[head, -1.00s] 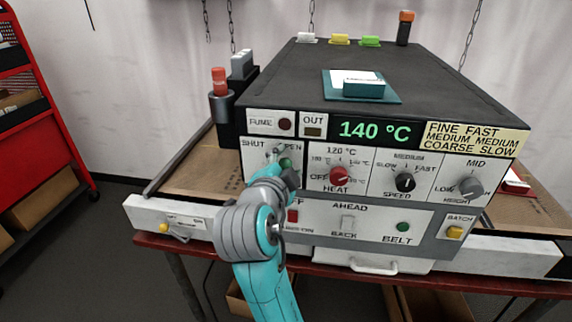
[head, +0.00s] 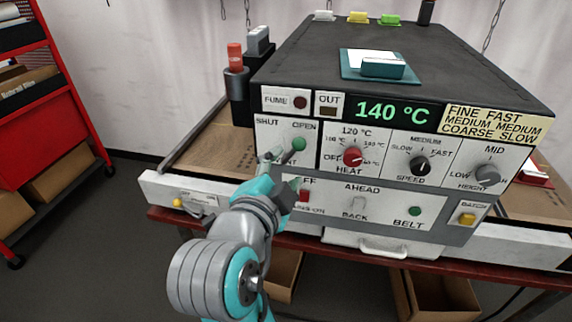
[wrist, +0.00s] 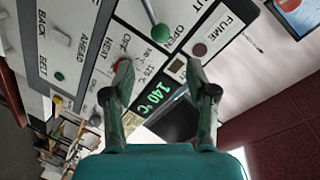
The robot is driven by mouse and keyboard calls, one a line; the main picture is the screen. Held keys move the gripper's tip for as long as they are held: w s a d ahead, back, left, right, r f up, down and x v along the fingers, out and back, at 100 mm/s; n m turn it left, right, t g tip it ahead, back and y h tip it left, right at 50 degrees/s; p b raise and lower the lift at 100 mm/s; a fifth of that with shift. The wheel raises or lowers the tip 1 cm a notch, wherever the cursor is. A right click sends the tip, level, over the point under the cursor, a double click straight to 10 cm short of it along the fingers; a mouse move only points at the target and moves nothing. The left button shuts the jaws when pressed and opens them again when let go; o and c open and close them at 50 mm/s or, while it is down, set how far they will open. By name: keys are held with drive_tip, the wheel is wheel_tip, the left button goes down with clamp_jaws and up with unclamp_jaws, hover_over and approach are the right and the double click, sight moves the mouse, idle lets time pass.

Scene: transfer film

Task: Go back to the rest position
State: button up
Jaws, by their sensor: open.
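My gripper (head: 284,173) is in front of the left part of the machine's control panel (head: 440,160), just below the green-knobbed lever (head: 298,144) of the SHUT/OPEN control. Its two fingers are spread and nothing is between them. In the wrist view my gripper (wrist: 158,72) is also open and empty, with the green knob (wrist: 160,37) beyond the fingertips and apart from them. The lever's knob stands at the OPEN side. My arm hides part of the lower left panel.
The display (head: 388,110) reads 140 °C. The red heat knob (head: 353,157) is right of my gripper. A teal block (head: 384,68) lies on the machine's top. A red shelf (head: 30,130) with cardboard boxes stands at the left. Bare floor lies between shelf and machine.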

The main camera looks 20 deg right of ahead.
idle(0.4)
wheel_tip(320, 180, down, 19)
drive_tip(key=s+d+n+t+y, duration=0.1)
drive_tip(key=s+n+t+y, duration=0.35)
drive_tip(key=n, duration=0.85)
drive_tip(key=s+f+n+g+y, duration=0.2)
drive_tip(key=s+f+n+y, duration=0.3)
drive_tip(key=s+f, duration=0.55)
drive_tip(key=s+d+n, duration=0.1)
drive_tip(key=s, duration=1.9)
drive_tip(key=shift+s+d+y, duration=0.15)
drive_tip(key=shift+y, duration=0.3)
